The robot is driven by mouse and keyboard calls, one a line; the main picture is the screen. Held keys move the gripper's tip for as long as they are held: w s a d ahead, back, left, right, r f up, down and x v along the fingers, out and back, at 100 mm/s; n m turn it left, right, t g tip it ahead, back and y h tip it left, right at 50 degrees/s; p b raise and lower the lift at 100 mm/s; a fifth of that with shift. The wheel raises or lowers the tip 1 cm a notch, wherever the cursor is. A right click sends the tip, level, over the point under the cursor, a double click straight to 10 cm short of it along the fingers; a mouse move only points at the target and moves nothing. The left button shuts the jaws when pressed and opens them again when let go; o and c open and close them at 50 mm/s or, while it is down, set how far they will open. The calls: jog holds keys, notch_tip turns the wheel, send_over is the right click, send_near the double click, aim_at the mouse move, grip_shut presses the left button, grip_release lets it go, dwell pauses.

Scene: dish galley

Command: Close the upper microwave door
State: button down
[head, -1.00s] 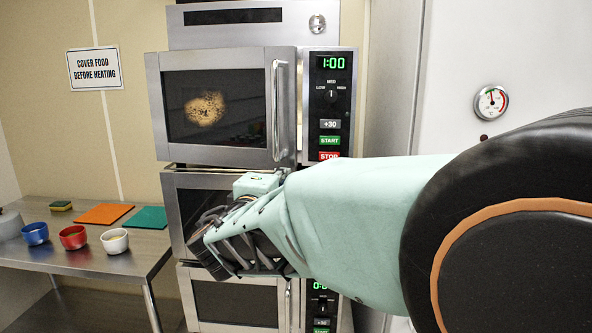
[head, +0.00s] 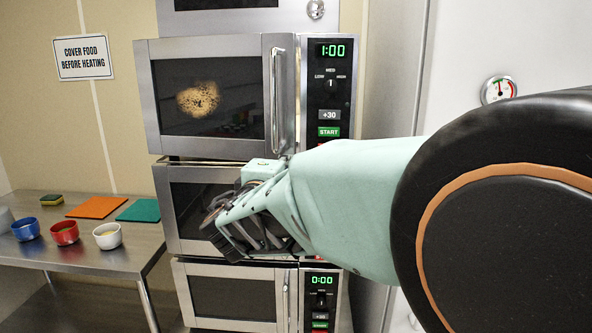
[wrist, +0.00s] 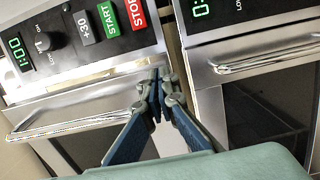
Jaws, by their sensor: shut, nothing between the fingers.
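The upper microwave (head: 328,90) is a steel unit with a green 1:00 display. Its door (head: 148,100) has a dark window with a brown splatter and a vertical handle (head: 280,100) near its right edge. The door lies close to the panel, with no clear gap; I cannot tell if it is fully shut. My gripper (head: 222,232) is shut and empty, below this door and in front of the middle microwave (head: 170,210). In the wrist view, my gripper (wrist: 156,92) shows between the upper handle (wrist: 75,124) and the middle unit's handle (wrist: 268,58). My arm hides the upper panel's bottom.
A lower microwave (head: 232,298) reads 0:00. A steel table (head: 130,258) at left holds bowls, orange and teal mats and a sponge. A sign (head: 83,57) hangs on the wall. A gauge (head: 498,90) is on the pale surface at right. Floor shows little.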

aim_at(294, 154)
jog(key=w+b, duration=0.2)
jog(key=w+y+b, duration=0.1)
jog(key=shift+w+d+f, duration=0.15)
jog(key=shift+d+f, duration=0.25)
jog(key=b, duration=0.1)
jog(key=w+n+y+b, duration=0.1)
jog(key=b, duration=0.1)
jog(key=shift+w+d+b, duration=0.15)
jog(key=shift+w+b, duration=0.15)
jog(key=shift+w+d+r+n+t+y+b, duration=0.15)
jog(key=shift+r+n+y+b, duration=0.25)
jog(key=shift+b, duration=0.2)
jog(key=shift+w+r+n+t+y+b, duration=0.15)
jog(key=shift+r+n+y+b, duration=0.15)
jog(key=shift+y+b, duration=0.25)
jog(key=shift+s, duration=0.1)
